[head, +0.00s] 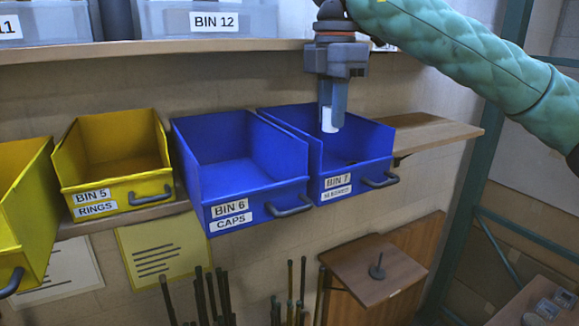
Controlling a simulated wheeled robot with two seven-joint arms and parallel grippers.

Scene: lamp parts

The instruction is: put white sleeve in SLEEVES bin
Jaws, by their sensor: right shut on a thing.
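My right gripper (333,112) points down from the top, at the end of my green-sleeved arm. It is shut on the white sleeve (328,121), a small white cylinder held upright between the fingers and partly covered by them. In the picture the sleeve shows over the opening of the blue BIN 7 (362,178). The lower line of that bin's label is too blurred to read surely. I cannot tell how far the sleeve is above the bin floor. The bin's inside is partly hidden by its front wall and my gripper. My left gripper is out of view.
Blue BIN 6 CAPS (255,200) stands directly left of BIN 7, with yellow BIN 5 RINGS (115,194) further left. A shelf (150,48) with grey bins runs above. A bare wooden shelf end (430,133) lies right of BIN 7. Dark rods stand below.

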